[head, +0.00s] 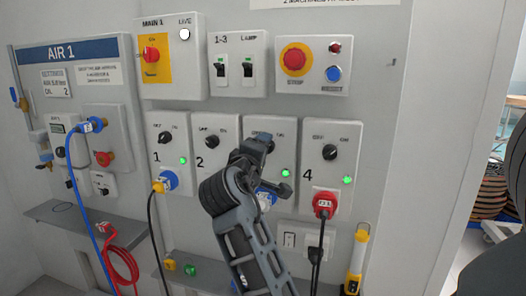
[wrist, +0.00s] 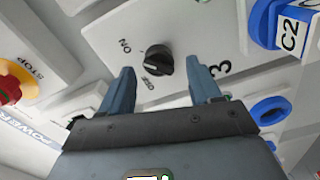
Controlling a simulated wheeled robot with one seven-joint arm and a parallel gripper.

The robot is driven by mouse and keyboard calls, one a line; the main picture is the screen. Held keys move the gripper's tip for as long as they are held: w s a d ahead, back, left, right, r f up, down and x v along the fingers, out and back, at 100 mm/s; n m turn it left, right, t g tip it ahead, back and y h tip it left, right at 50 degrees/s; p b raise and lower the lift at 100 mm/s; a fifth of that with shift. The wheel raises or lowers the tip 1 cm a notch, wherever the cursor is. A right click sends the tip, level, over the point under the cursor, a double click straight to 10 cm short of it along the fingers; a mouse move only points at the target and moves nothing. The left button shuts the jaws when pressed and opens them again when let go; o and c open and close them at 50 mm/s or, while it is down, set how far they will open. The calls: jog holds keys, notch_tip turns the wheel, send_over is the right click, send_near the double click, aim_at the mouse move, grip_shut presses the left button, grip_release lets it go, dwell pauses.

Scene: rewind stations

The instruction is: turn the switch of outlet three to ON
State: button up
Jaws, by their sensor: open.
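The switch of outlet three is a black round knob (wrist: 159,60) on a pale panel in the wrist view, with ON and OFF printed beside it and a "3" to its right. Its pointer direction is hard to tell. My gripper (wrist: 160,76) is open, its two fingers on either side of the knob in the picture; I cannot tell whether they touch it. In the head view my gripper (head: 258,147) is in front of the outlet three panel (head: 287,124) and hides its knob. A green lamp (head: 286,173) is lit on that panel.
Outlet two's knob (head: 211,142) and outlet four's knob (head: 330,152) are close on either side. A red plug (head: 324,204) is in outlet four and a blue plug marked C2 (wrist: 286,27) shows in the wrist view. A red stop button (head: 294,60) is above.

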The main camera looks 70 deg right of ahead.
jog(key=a, duration=0.6)
jog(key=shift+s+a, duration=0.2)
jog(key=shift+s, duration=0.05)
jog(key=s+a+f+n+t+y, duration=0.2)
jog(key=a+f+n+t+y, duration=0.8)
jog(key=a+f, duration=0.95)
jog(key=s+a+m+t+y, duration=0.1)
jog(key=s+a+m+y, duration=0.3)
jog(key=s, duration=0.6)
jog(key=s+a+m+t+y, duration=0.2)
jog(key=s+a+m+y, duration=0.2)
jog(key=s+a, duration=0.4)
jog(key=shift+s+a+t, duration=0.15)
jog(key=shift+s+t, duration=0.15)
jog(key=shift+s, duration=0.7)
